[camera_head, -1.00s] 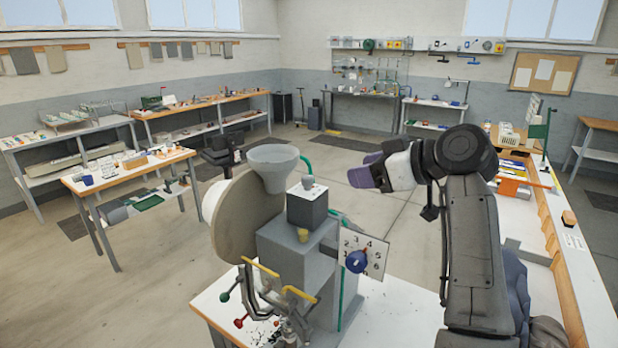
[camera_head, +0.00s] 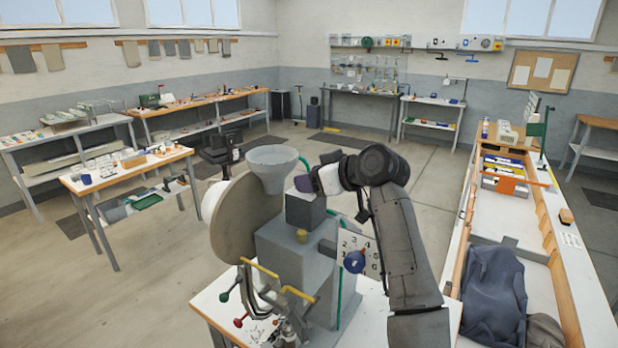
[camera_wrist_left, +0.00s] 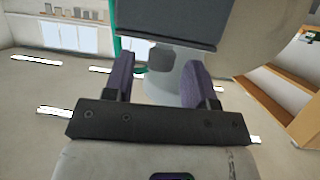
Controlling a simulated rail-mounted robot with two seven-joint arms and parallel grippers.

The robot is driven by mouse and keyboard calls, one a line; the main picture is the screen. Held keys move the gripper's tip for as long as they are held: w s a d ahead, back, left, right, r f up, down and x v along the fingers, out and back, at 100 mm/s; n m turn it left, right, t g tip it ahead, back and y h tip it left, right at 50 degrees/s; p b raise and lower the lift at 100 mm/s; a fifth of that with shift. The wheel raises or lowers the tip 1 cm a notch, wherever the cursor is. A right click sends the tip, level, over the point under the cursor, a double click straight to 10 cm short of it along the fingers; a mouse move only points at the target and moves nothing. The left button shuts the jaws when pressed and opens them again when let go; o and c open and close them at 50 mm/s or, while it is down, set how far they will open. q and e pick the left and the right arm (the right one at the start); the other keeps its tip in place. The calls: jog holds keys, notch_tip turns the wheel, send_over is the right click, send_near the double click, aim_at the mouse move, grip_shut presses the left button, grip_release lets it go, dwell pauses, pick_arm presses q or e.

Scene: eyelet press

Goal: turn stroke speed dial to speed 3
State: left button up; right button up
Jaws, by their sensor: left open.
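The blue stroke speed dial (camera_head: 355,262) is on a white number plate (camera_head: 372,256) on the right side of the grey eyelet press (camera_head: 295,255). My left gripper (camera_head: 303,183), with purple fingers, is at the upper grey block of the press, above and left of the dial. In the left wrist view its fingers (camera_wrist_left: 160,78) are apart and empty, with part of a grey body beyond them. My right gripper is out of view.
A pale hopper (camera_head: 272,165) and large round disc (camera_head: 238,220) stand left of my gripper. Yellow-handled levers (camera_head: 262,268) are at the front of the press. A long bench (camera_head: 545,250) with a dark cloth (camera_head: 492,292) runs along the right.

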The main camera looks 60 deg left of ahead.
pick_arm(q)
jog(key=shift+s+a+f, duration=0.2)
jog(key=shift+a, duration=0.25)
jog(key=c, duration=0.9)
